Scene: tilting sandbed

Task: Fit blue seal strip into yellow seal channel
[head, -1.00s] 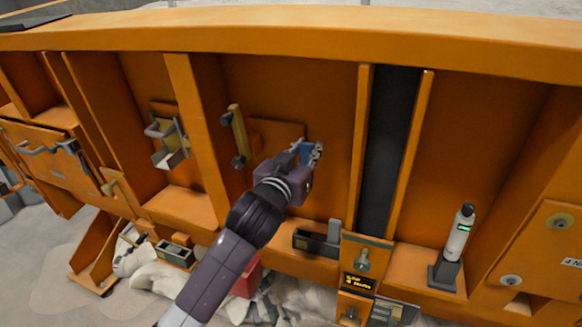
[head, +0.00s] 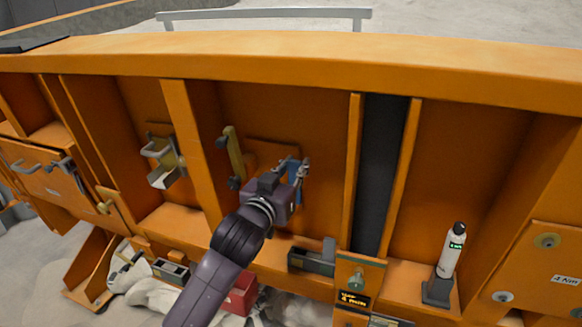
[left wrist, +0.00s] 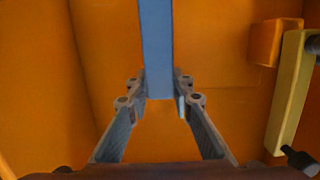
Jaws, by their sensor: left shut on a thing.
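The blue seal strip (head: 295,181) is in my left gripper (head: 299,170), in front of the orange panel; the arm hides part of it. In the left wrist view the strip (left wrist: 157,45) stands between the two fingertips (left wrist: 158,88) and runs up out of the picture. The gripper is shut on its near end. The yellow seal channel (head: 235,158) is an upright bar on the panel with dark knobs at its ends, left of the gripper. In the left wrist view the channel (left wrist: 290,95) is at the right edge, apart from the strip. My right gripper is not in view.
Orange ribs (head: 189,150) divide the panel into bays. A dark vertical band (head: 381,180) is to the right. A white bottle-shaped device (head: 452,252) stands on the lower right ledge. A dark tray (head: 312,258) sits below the gripper, and a red box (head: 240,295) is lower down.

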